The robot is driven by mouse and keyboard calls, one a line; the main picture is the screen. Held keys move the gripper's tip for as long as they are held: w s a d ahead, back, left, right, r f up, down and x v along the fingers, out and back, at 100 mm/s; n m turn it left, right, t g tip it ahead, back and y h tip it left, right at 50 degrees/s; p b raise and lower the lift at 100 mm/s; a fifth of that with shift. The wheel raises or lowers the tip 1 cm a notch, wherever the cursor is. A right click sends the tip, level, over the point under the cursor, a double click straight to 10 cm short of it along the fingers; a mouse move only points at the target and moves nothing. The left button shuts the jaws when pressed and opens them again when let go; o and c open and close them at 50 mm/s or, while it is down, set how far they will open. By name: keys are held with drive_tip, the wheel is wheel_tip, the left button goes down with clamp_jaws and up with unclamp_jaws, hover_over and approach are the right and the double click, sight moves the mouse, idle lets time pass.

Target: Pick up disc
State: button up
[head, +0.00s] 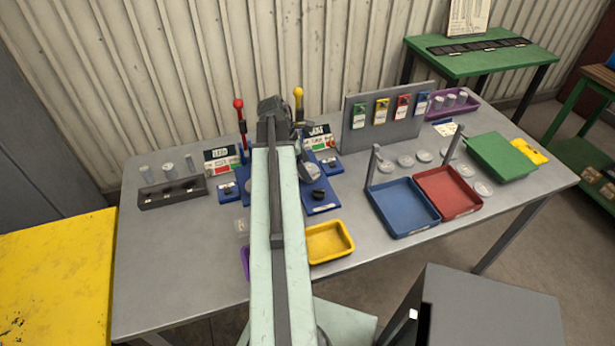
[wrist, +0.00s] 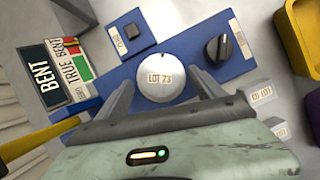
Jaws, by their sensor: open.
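A pale round disc (wrist: 158,72) marked "LOT 23" sits on a blue fixture plate (wrist: 108,75) in the wrist view. My gripper (wrist: 162,84) is open, with one finger on each side of the disc's near edge. I cannot tell whether either finger touches it. In the head view my arm and wrist hide much of this station. Several other pale discs (head: 406,161) lie on the table behind the blue and red trays.
A black knob (wrist: 218,47) stands right of the disc, and a yellow lever (wrist: 35,138) rises at lower left. A yellow tray (head: 330,242) lies in front of the station. A grey panel with coloured tags (head: 388,120) stands behind, to the right.

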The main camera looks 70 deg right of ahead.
drive_tip(key=shift+r, duration=0.1)
drive_tip(key=shift+c, duration=0.4)
clamp_jaws()
drive_tip(key=shift+r, duration=0.1)
